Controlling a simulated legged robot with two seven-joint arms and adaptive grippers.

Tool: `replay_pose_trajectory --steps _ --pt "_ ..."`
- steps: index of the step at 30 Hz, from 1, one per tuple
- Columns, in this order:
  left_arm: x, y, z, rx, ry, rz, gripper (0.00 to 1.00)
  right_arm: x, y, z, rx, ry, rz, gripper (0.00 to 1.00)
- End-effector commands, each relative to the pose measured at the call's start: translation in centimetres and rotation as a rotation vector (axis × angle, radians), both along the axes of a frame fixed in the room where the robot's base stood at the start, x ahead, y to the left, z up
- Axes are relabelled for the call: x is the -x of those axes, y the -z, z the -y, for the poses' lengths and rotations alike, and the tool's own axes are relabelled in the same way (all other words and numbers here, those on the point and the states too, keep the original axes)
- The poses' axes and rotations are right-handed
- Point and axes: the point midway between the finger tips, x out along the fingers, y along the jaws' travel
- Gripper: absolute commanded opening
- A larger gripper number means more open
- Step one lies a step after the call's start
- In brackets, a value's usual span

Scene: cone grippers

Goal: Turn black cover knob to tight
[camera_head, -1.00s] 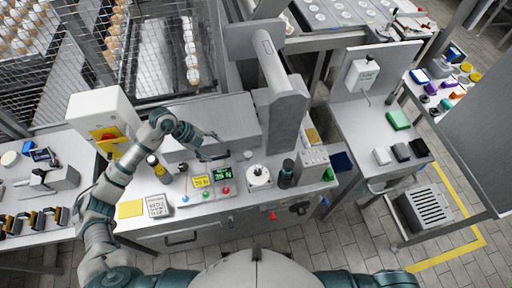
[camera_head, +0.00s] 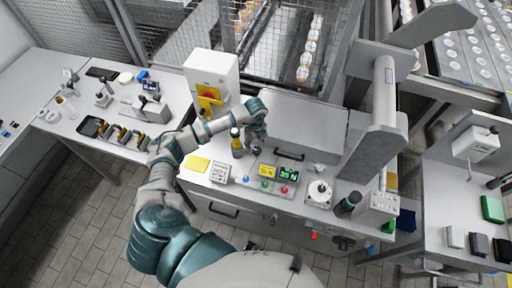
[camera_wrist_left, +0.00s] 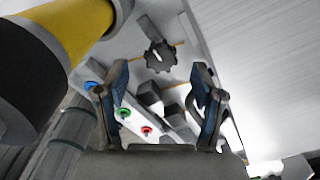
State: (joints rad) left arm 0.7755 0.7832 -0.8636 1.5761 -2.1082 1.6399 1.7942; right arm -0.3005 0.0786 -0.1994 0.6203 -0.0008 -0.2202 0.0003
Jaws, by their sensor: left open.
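The black cover knob (camera_wrist_left: 160,56) shows in the left wrist view as a dark lobed knob with a pale pointer line, on a light grey panel with orange marks. My left gripper (camera_wrist_left: 159,70) is open, with one finger on each side of the picture below the knob. The knob appears between and beyond the fingertips, and nothing is held. In the head view my left gripper (camera_head: 257,146) points down over the bench behind the coloured buttons. I cannot make out the knob there; the gripper seems to hide it. My right gripper is out of view.
A yellow and black cylinder (camera_head: 236,141) stands close left of the gripper; it looms large in the wrist view (camera_wrist_left: 70,45). A control strip with displays (camera_head: 288,174) and buttons lies in front. A grey box (camera_head: 300,127) with a handle stands to the right.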

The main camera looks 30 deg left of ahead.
Motion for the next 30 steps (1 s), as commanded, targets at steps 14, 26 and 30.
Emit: replay_pose_trajectory --steps 14,26,30 --pt "0.0 4.1 0.2 0.000 0.002 0.001 0.68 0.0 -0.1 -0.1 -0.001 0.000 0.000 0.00" --pt "0.0 4.1 0.1 0.001 0.001 0.001 0.08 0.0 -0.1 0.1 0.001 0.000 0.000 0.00" --pt "0.0 4.1 0.0 0.000 0.003 0.001 0.08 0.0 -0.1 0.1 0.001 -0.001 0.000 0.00"
